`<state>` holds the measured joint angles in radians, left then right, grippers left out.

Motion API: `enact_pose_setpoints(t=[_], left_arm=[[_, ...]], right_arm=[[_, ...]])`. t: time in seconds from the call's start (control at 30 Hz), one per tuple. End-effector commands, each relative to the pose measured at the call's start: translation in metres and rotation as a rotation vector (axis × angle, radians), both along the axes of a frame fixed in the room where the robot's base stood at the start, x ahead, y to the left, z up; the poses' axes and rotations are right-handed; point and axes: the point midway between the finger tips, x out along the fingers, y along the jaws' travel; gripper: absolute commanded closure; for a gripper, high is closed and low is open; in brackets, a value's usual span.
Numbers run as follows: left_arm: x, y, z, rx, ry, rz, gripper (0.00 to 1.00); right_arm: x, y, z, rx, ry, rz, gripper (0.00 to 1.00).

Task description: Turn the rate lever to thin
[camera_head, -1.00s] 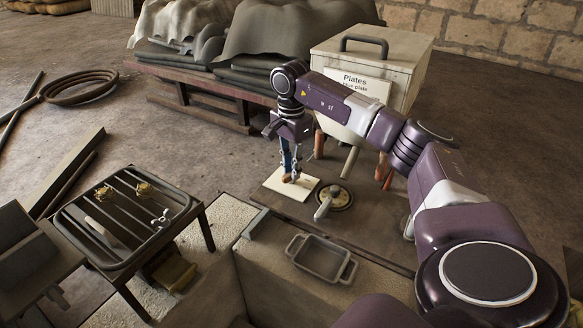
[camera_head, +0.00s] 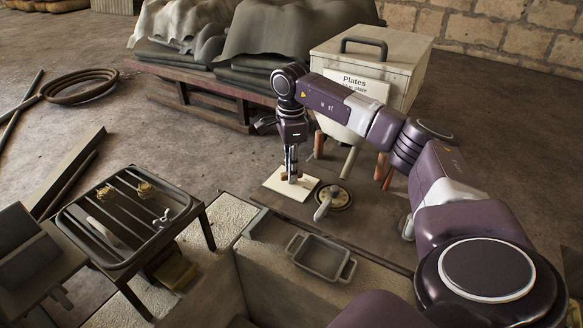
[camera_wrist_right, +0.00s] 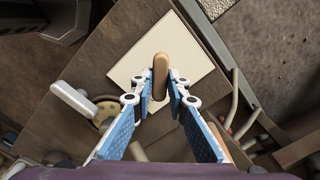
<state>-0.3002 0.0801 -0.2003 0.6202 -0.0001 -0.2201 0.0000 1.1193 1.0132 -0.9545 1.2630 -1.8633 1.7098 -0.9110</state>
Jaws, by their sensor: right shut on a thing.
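My right gripper (camera_head: 292,178) points down over a pale square plate (camera_head: 275,190) in the head view. In the right wrist view its blue-padded fingers (camera_wrist_right: 160,97) are shut on a tan, wood-coloured handle (camera_wrist_right: 160,68), seen end-on above the pale plate (camera_wrist_right: 125,50). I cannot tell whether this handle is the rate lever, and no "thin" mark is readable. A light grey lever (camera_head: 323,206) on a round brass-coloured dial (camera_head: 342,199) sits right of the plate. The lever also shows in the wrist view (camera_wrist_right: 78,104), apart from the fingers. My left gripper is out of view.
A cream box labelled "Plates" (camera_head: 386,50) stands behind my right wrist. A grey two-handled tray (camera_head: 320,258) lies in front on a stone block. A slatted rack (camera_head: 125,215) with small parts stands at the left. Tan bars (camera_wrist_right: 232,100) lie close right of the fingers.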

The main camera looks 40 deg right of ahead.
Motion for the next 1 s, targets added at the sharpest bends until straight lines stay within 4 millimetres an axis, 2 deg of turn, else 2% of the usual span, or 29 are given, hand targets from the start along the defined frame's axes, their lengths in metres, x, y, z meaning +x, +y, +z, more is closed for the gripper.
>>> enact_pose_setpoints(t=[0.33,0.37,0.5,0.8,0.87,1.0], left_arm=[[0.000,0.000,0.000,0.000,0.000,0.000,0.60],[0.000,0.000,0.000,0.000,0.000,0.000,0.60],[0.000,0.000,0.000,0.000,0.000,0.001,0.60],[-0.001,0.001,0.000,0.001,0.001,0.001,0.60],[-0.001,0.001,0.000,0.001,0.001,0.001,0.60],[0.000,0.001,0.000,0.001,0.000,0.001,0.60]], right_arm=[[0.001,0.000,0.001,0.000,-0.002,-0.002,1.00],[0.001,0.000,0.001,0.000,-0.002,-0.001,0.82],[0.000,0.000,0.001,0.000,-0.002,-0.001,0.68],[0.001,0.000,0.002,0.000,-0.002,-0.001,0.68],[0.001,0.000,0.007,0.000,-0.004,-0.001,0.68],[0.002,0.000,0.029,0.000,-0.007,-0.001,0.68]])
